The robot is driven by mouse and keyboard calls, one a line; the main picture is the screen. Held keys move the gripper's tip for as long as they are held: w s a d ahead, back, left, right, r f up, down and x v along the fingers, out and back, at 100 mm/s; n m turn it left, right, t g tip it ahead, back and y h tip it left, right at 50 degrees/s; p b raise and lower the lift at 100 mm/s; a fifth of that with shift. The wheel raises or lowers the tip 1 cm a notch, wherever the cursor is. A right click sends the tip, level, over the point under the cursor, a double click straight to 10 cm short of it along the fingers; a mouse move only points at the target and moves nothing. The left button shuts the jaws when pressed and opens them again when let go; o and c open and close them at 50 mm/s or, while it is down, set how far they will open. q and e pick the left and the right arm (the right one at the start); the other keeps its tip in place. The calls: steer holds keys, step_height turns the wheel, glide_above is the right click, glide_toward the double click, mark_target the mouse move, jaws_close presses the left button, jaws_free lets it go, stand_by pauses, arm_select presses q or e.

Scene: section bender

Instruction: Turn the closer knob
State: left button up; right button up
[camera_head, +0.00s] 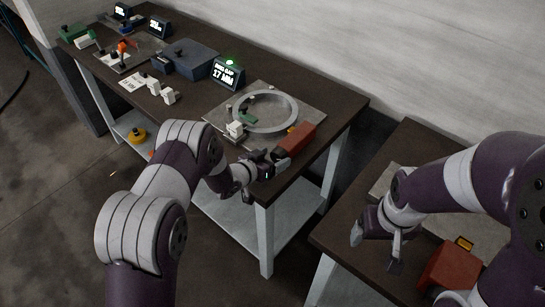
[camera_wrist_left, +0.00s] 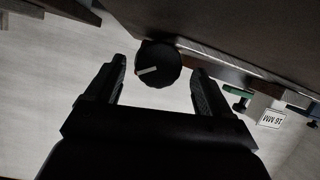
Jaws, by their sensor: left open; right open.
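A round black knob (camera_wrist_left: 157,64) with a white pointer line shows in the left wrist view, at the edge of a dark surface. My left gripper (camera_wrist_left: 159,72) is open, with one finger on each side of the knob in the picture. Gaps show between the knob and both fingers, and I see no contact. In the head view my left gripper (camera_head: 264,167) is at the front edge of the dark workbench (camera_head: 315,112), and the knob is hidden there. My right gripper (camera_head: 376,247) is open and empty above the second bench at the right.
A grey ring (camera_head: 265,110) lies on a metal plate, beside a red block (camera_head: 296,138). A lit display (camera_head: 228,74) reads 17 MM with a green light above it. A white block labelled 16 MM (camera_wrist_left: 272,118) is near. Another red block (camera_head: 447,266) stands on the right bench.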

arm_select(q)
steer(key=shift+w+d, duration=0.1)
steer(key=shift+d, duration=0.25)
steer(key=shift+a, duration=0.1)
steer(key=c, duration=1.1)
steer(key=shift+o, duration=0.2)
steer(key=shift+n+h, duration=0.3)
steer(key=shift+n, duration=0.2)
arm_select(e)
steer(key=shift+d, duration=0.2)
arm_select(q)
steer(key=o, duration=1.1)
steer(key=shift+a, duration=0.1)
steer(key=shift+c, duration=0.2)
arm_select(e)
steer(key=shift+f, duration=0.1)
arm_select(q)
steer(key=b+v, duration=0.1)
steer(key=v, duration=1.1)
steer(key=shift+a+r, duration=0.2)
steer(key=shift+r, duration=0.15)
arm_select(e)
steer(key=shift+f, duration=0.5)
